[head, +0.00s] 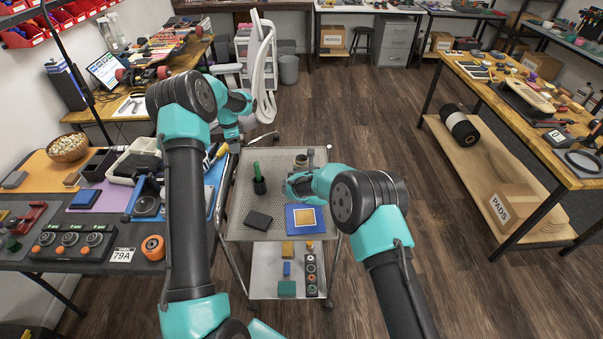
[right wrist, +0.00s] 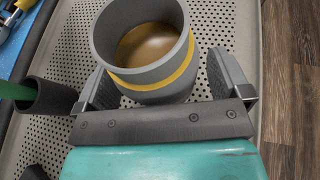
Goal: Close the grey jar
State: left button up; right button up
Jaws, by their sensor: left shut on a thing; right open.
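The grey jar (head: 301,160) stands upright on the perforated top of the cart (head: 238,215). The right wrist view shows the jar (right wrist: 140,75) with an open mouth, a yellow band and a brownish inside. My right gripper (right wrist: 162,72) is open, with one finger on each side of the jar, apart from its wall as far as I can see. My left gripper (head: 231,138) is beyond the cart's left edge, by the bench. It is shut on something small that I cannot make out. No lid can be made out in either view.
A dark holder (head: 260,187) with a green-handled tool stands left of the jar, and it also shows in the right wrist view (right wrist: 50,97). A black box (head: 258,221) and a blue square with a tan centre (head: 305,219) lie nearer on the cart. The workbench (head: 95,262) is crowded.

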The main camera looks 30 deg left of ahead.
aim_at(303, 166)
jog(key=shift+c, duration=0.2)
jog(key=c, duration=1.1)
jog(key=shift+c, duration=0.2)
jog(key=shift+r, duration=0.1)
jog(key=shift+r, duration=0.55)
notch_tip(303, 166, up, 2)
jog(key=shift+r, duration=0.2)
jog(key=s+d+r, duration=0.1)
jog(key=s+d, duration=0.7)
jog(key=s, duration=0.5)
jog(key=shift+s+d+r, duration=0.15)
jog(key=shift+s+d, duration=0.05)
jog(key=shift+s, duration=0.15)
